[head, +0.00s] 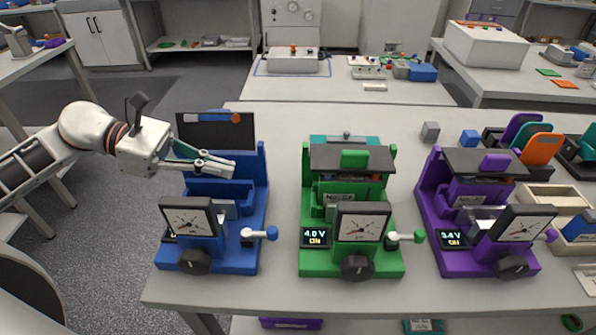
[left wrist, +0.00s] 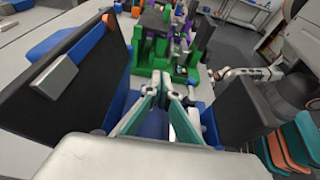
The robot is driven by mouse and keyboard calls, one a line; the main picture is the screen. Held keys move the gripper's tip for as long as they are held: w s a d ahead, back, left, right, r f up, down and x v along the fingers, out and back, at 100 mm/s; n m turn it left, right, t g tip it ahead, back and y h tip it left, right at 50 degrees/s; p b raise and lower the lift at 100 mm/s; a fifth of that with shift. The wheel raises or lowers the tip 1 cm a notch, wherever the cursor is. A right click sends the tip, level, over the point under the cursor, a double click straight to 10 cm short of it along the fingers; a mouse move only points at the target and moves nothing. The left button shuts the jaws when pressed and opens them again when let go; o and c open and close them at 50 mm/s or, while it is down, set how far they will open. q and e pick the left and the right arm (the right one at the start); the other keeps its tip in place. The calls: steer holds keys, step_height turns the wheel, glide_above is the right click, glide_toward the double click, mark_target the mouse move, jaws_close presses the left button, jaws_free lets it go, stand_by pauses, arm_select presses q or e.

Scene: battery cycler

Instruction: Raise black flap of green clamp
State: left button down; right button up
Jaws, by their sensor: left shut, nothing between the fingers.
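The green clamp (head: 350,257) stands in the middle of the table in the head view, between a blue and a purple clamp. Its black flap (head: 352,159) lies roughly level across the top, with a green block on it. The green clamp also shows beyond my fingers in the left wrist view (left wrist: 158,57). My left gripper (head: 232,169) is shut and empty, over the blue clamp (head: 253,200) and left of the green one, apart from the green flap. The blue clamp's black flap (head: 205,132) stands raised. My right gripper is not in view.
The purple clamp (head: 457,262) stands to the right, its black flap (head: 478,161) level. Small grey (head: 430,131) and blue (head: 469,138) cubes lie behind it. Several coloured items and trays fill the right end. The table behind the green clamp is mostly clear.

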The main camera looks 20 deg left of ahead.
arm_select(q)
steer(key=p+x, duration=0.2)
steer(key=x, duration=1.3)
steer(key=shift+d+r+p, duration=0.1)
steer(key=shift+d+p, duration=0.2)
steer(key=shift+p, duration=0.1)
step_height(320, 180, up, 3)
steer(key=shift+f+p, duration=0.25)
steer(key=shift+p, duration=0.25)
steer(key=shift+a+r, duration=0.1)
steer(key=shift+r, duration=0.5)
steer(key=shift+r, duration=0.1)
